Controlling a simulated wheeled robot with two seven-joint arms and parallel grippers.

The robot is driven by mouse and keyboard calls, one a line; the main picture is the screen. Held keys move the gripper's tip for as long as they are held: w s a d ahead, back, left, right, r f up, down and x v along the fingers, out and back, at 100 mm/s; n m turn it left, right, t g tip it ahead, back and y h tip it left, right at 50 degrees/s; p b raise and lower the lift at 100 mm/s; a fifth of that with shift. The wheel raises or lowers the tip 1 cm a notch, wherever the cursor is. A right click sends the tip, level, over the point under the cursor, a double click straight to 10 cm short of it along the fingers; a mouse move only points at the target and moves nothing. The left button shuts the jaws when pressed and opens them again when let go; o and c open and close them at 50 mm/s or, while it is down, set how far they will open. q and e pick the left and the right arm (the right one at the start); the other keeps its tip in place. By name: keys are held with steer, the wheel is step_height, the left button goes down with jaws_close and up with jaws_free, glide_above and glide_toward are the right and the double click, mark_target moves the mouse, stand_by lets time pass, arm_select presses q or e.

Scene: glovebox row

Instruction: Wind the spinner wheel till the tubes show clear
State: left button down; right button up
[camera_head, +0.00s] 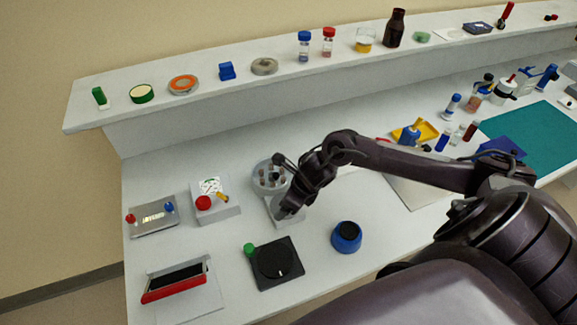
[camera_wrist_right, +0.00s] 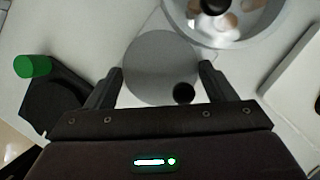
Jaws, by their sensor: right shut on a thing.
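The spinner has a round grey tube holder (camera_head: 270,174) with several brownish tubes; it also shows at the top of the right wrist view (camera_wrist_right: 228,15). Its wheel (camera_wrist_right: 158,62) is a flat grey disc in front of the holder, with a small black knob (camera_wrist_right: 183,93) near its edge. In the head view my right gripper (camera_head: 287,207) covers most of the wheel. My left gripper is not in view.
A black round-topped device with a green knob (camera_head: 274,262) stands in front of the spinner. A blue pot (camera_head: 346,237) is to its right. A white box with a red button (camera_head: 212,199) is at left. A shelf (camera_head: 200,98) with several items runs behind.

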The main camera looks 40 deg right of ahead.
steer(key=shift+m, duration=0.4)
steer(key=m+h, duration=0.1)
steer(key=m, duration=0.1)
steer(key=shift+a+m+t, duration=0.15)
steer(key=shift+m+t, duration=0.25)
steer(key=m, duration=0.1)
steer(key=m+h+p, duration=0.1)
steer(key=shift+a+r+m, duration=0.15)
steer(key=shift+m, duration=0.25)
steer(key=m+h+p, duration=0.1)
steer(key=m+p, duration=0.1)
steer(key=shift+a+m, duration=0.15)
steer(key=shift+m, duration=0.25)
steer(key=m+p, duration=0.1)
steer(key=m+g+h+p, duration=0.1)
steer(key=m+p, duration=0.1)
steer(key=shift+a+r+m+h, duration=0.1)
steer(key=shift+a+m+h, duration=0.05)
steer(key=shift+m+h, duration=0.15)
steer(key=shift+w+a+m+g+h+p, duration=0.15)
steer(key=shift+m+g+h+p, duration=0.15)
steer(key=shift+m+p, duration=0.7)
steer(key=shift+f+m+h+p, duration=0.2)
steer(key=shift+m+h+p, duration=0.15)
steer(key=shift+m, duration=0.75)
steer(key=shift+g, duration=0.3)
steer(key=shift+w, duration=0.1)
